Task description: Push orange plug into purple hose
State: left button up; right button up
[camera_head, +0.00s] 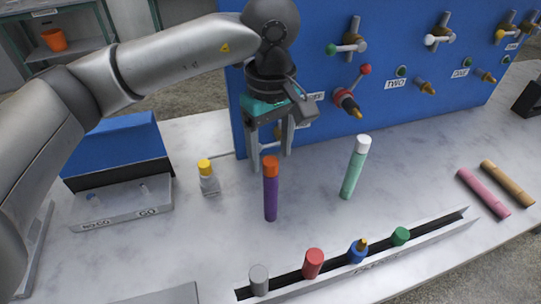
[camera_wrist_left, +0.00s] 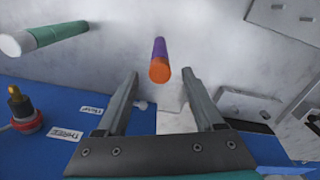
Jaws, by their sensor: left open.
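The purple hose (camera_head: 271,203) stands upright on the table; it also shows in the left wrist view (camera_wrist_left: 159,46). The orange plug (camera_head: 270,167) sits at its top end, and its round face points toward the camera in the left wrist view (camera_wrist_left: 159,72). How deep the plug sits in the hose I cannot tell. My left gripper (camera_head: 270,159) is open and empty, pointing down close to the plug. In the left wrist view the plug appears between the tips of the two fingers (camera_wrist_left: 159,77), with no visible contact. My right gripper is not in view.
A mint hose with a white cap (camera_head: 355,168) stands to the right, and a yellow-capped grey fitting (camera_head: 207,180) to the left. A rail (camera_head: 439,230) with several coloured plugs lies in front. The blue valve panel (camera_head: 300,55) rises behind. Pink (camera_head: 484,192) and tan (camera_head: 508,184) hoses lie far right.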

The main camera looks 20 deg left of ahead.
aim_at(270, 162)
pick_arm(q)
notch_tip(270, 162, up, 13)
jog(key=p, duration=0.1)
jog(key=shift+p, duration=0.3)
jog(key=shift+s, duration=0.1)
